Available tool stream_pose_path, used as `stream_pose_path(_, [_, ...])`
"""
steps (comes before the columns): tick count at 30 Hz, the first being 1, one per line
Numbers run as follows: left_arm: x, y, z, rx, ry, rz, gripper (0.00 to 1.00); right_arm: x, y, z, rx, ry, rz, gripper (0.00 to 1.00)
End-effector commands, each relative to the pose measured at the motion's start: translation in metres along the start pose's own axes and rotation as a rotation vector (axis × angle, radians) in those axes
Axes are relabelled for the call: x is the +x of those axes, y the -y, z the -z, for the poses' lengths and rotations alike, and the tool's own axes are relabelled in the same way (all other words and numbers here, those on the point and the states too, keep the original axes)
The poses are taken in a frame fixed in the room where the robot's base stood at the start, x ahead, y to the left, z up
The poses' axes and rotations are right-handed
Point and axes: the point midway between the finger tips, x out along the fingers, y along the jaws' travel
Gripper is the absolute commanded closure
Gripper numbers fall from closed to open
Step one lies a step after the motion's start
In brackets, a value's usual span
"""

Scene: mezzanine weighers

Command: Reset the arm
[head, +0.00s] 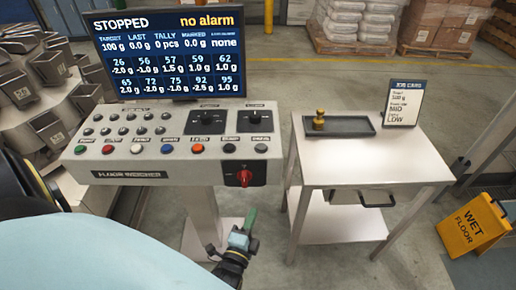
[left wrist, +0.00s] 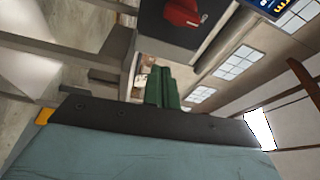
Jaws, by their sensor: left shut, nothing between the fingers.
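My left gripper (head: 250,217) is low in the head view, below the front of the control console (head: 180,172). Its green fingers are together with nothing between them. In the left wrist view the green fingertips (left wrist: 162,82) also show closed and empty. The console's red rotary switch (head: 244,177) is above the gripper in the head view and shows close up in the left wrist view (left wrist: 183,12). The gripper appears apart from the console. My right gripper is in neither view.
A screen (head: 168,50) reading STOPPED, no alarm, stands behind the console. To the right, a table (head: 375,165) holds a dark tray (head: 355,125) with a brass weight (head: 319,120) and a small sign (head: 404,103). A yellow wet-floor sign (head: 472,226) stands at far right.

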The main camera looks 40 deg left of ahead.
Motion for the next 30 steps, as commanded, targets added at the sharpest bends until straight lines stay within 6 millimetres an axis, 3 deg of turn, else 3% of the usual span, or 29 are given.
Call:
stream_pose_path(8, [-0.001,-0.005,0.001,-0.013,-0.005,-0.013,1.0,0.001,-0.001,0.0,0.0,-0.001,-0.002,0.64])
stream_pose_path(11, [-0.006,-0.033,0.006,-0.088,-0.029,-0.088,1.0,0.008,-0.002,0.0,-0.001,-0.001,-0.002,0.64])
stream_pose_path(14, [-0.023,-0.088,0.014,-0.238,-0.057,-0.247,1.0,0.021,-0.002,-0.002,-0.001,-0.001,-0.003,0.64])
stream_pose_path(18, [-0.072,-0.183,0.019,-0.482,-0.028,-0.566,1.0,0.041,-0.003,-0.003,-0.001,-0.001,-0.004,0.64])
stream_pose_path(20, [-0.1,-0.221,0.015,-0.57,0.018,-0.703,1.0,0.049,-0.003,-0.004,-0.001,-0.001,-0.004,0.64])
stream_pose_path(24, [-0.173,-0.295,-0.01,-0.719,0.208,-0.995,1.0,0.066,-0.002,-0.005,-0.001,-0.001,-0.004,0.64])
stream_pose_path(27, [-0.227,-0.334,-0.04,-0.776,0.39,-1.154,1.0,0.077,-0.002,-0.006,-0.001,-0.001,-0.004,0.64])
stream_pose_path(30, [-0.271,-0.357,-0.07,-0.799,0.569,-1.255,1.0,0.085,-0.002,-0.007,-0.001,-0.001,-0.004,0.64])
